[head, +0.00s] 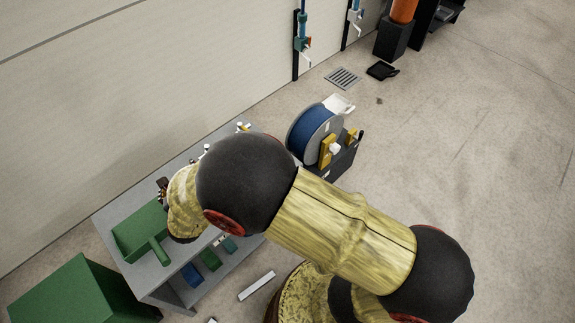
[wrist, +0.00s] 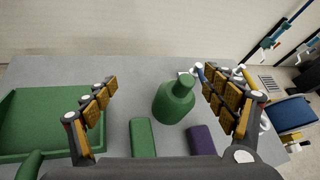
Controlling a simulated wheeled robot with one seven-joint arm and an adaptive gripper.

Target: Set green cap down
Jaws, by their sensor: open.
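My gripper (wrist: 158,80) is open over the grey table (wrist: 62,70), its fingers spread wide. A green bottle-shaped piece (wrist: 174,103) with a narrower top stands between the fingers, nearer the right finger, and no finger visibly grips it. I cannot tell whether this piece or its top is the green cap. A flat green block (wrist: 143,138) and a dark purple block (wrist: 201,140) lie in front of it. In the head view my arm hides most of the gripper and the table middle.
A green tray (wrist: 45,118) with a handle sits at the table's left. Small white-topped fittings (head: 243,127) stand near the back edge. A large green box (head: 78,293) stands left of the table, and a blue reel (head: 308,128) stands beyond its right end.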

